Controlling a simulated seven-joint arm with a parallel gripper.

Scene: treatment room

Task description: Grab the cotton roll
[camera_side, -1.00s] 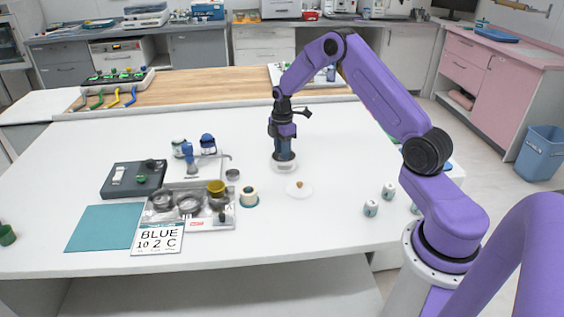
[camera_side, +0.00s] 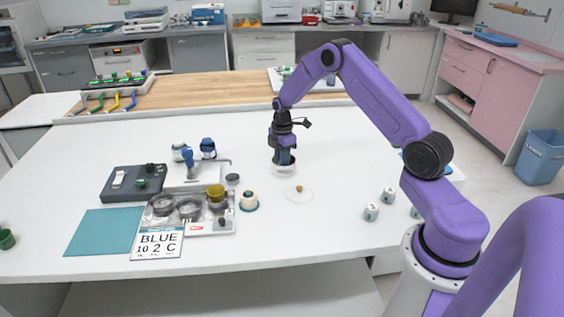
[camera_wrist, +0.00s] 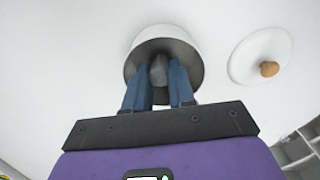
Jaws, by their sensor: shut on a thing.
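A white jar (camera_side: 284,174) stands open on the white table, below my gripper (camera_side: 285,160). In the wrist view the jar (camera_wrist: 190,38) shows a pale rim and a dark inside. The two blue fingers of my gripper (camera_wrist: 160,72) reach down into its mouth. Between the fingertips is a short greyish, shaded roll, the cotton roll (camera_wrist: 158,70), with a finger on each side. My gripper is shut on it inside the jar. The roll's lower end is hidden, and the side view does not show it.
A white lid (camera_side: 299,194) with a brown knob lies close in front of the jar. A small cup (camera_side: 249,201), a metal tray (camera_side: 220,227) and a dark box (camera_side: 124,192) are to the left. Small white containers (camera_side: 371,212) stand to the right. The table between is clear.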

